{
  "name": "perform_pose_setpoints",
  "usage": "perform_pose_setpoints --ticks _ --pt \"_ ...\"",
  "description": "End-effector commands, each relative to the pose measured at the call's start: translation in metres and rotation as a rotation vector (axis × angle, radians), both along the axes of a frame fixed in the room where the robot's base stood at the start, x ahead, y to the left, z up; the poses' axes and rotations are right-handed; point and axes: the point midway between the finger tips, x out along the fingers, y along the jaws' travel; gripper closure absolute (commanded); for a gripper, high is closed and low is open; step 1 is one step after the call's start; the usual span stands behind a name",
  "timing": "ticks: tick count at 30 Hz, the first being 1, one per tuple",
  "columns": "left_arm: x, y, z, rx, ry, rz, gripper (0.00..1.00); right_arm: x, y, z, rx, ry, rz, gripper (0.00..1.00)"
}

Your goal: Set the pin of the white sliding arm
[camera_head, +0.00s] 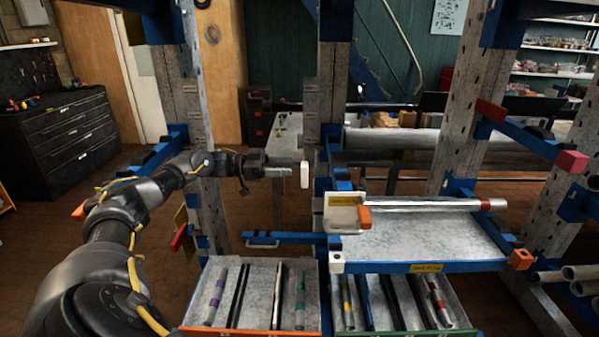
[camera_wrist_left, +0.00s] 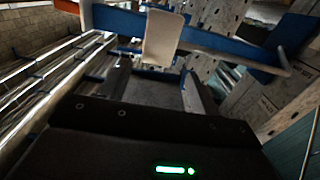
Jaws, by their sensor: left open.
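A white upright block (camera_head: 304,174), which looks like the pin's handle, stands just right of my left gripper's fingertips in the head view. My left gripper (camera_head: 282,172) is level and points right at it. In the left wrist view the white block (camera_wrist_left: 162,38) stands just beyond the two spread fingers (camera_wrist_left: 155,82), with nothing seen between them. Whether a finger touches it cannot be told. A blue arm with a white end block (camera_head: 337,258) lies below it; I cannot tell whether this is the white sliding arm. The pin's shaft and hole are hidden. My right gripper is out of view.
Trays of rods (camera_head: 252,328) stand below. Perforated uprights (camera_head: 333,100) stand close by.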

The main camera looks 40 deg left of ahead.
Motion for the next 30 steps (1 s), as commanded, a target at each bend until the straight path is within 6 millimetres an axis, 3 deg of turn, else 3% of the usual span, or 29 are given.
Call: perform_pose_setpoints --ticks 7,25,30 --pt "-0.016 0.019 -0.001 -0.001 0.002 0.001 0.37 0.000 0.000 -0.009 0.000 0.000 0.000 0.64" --pt "-0.017 0.020 0.000 -0.001 0.001 0.000 0.37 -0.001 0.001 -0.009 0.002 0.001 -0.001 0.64" --pt "-0.017 0.020 0.020 -0.001 -0.001 0.000 0.37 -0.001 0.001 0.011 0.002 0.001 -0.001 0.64"
